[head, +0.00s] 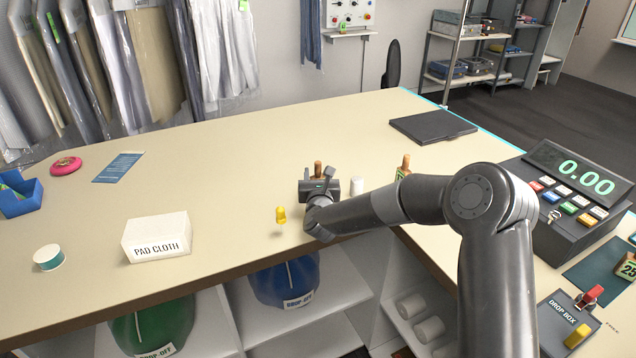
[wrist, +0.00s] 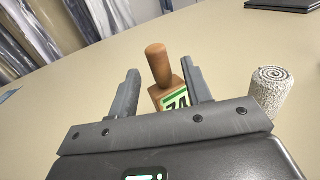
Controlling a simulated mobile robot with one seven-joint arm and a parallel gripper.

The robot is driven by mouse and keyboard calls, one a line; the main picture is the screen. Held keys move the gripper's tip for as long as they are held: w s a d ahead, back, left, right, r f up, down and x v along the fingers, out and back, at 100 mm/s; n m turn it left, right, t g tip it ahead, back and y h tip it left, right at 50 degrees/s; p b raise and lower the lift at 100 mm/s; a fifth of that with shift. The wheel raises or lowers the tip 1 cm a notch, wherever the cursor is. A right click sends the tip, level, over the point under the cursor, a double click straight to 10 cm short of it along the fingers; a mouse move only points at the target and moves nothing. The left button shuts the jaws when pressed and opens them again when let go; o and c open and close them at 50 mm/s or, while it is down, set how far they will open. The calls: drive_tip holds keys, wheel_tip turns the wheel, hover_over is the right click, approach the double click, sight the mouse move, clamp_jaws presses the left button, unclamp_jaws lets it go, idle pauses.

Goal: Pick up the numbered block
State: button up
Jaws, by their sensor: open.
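A numbered block (wrist: 170,93) with a round wooden handle and a green-and-white label stands between the fingers in the wrist view. Its number is partly hidden by my gripper and looks like 74. In the head view its handle (head: 318,168) shows just beyond my gripper. My gripper (wrist: 162,88) is open, one finger on each side of the block, with the right finger closer to it; I cannot tell whether they touch. In the head view my gripper (head: 319,176) is low over the counter. A similar handled block (head: 404,167) stands to the right, partly behind my arm.
A white roll (head: 357,186) stands just right of my gripper and shows in the wrist view (wrist: 271,92). A yellow peg-like item (head: 280,215) is to the left. A white PAD CLOTH box (head: 157,238) and the cash register (head: 570,200) are farther off. The counter's back middle (head: 240,150) is clear.

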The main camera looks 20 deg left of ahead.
sight(318, 173)
drive_tip(key=x, duration=0.4)
drive_tip(key=shift+d+f, duration=0.1)
drive_tip(key=shift+f, duration=0.05)
clamp_jaws()
idle(0.4)
